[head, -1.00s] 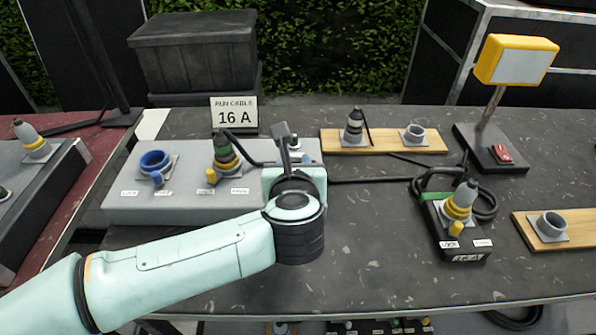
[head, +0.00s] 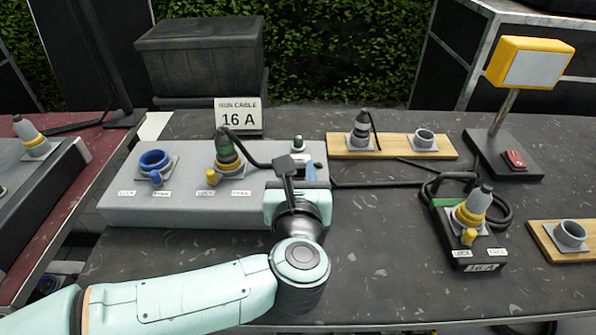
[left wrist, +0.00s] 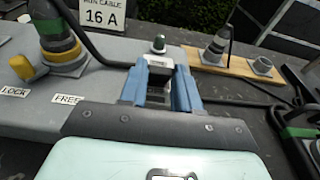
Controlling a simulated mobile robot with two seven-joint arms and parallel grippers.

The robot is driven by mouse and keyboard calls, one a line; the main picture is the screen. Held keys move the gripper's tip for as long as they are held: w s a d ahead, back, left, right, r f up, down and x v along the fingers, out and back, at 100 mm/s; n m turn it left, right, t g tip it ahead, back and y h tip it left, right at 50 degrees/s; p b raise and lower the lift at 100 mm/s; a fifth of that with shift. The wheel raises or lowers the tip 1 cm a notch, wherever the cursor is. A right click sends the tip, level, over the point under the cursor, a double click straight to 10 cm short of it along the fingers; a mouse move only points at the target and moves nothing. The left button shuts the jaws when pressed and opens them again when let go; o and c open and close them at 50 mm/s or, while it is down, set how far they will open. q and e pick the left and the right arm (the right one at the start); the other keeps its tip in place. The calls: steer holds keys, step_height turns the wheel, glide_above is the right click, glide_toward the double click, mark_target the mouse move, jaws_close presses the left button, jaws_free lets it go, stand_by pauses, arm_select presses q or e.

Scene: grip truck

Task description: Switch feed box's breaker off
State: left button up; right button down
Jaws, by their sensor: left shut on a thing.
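The feed box (head: 120,205) is a long grey box at the left of the dark table, with a blue socket (head: 155,162) and a plugged-in green-and-yellow connector (head: 228,155). Its breaker (left wrist: 158,66) is a small dark and light-grey part near the box's right end, just in front of a green lamp (head: 298,143). My left gripper (head: 306,169) is over that end. In the left wrist view its blue fingers (left wrist: 158,80) are shut on the breaker, one on each side. The fingers hide much of it, so its position cannot be told. My right gripper is not in view.
A "16 A" sign (head: 238,117) stands behind the box. Wooden boards with a plug and sockets (head: 392,154) lie to the right. A cable box with a yellow-collared plug (head: 468,212) and a yellow lamp (head: 530,62) stand further right.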

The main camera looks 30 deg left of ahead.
arm_select(q)
steer(key=o, duration=1.1)
steer(key=shift+c, duration=0.2)
steer(key=p+v, duration=0.2)
steer(key=v, duration=1.1)
steer(key=shift+s+d+p, duration=0.15)
steer(key=shift+s+p, duration=0.05)
steer(key=shift+p, duration=0.15)
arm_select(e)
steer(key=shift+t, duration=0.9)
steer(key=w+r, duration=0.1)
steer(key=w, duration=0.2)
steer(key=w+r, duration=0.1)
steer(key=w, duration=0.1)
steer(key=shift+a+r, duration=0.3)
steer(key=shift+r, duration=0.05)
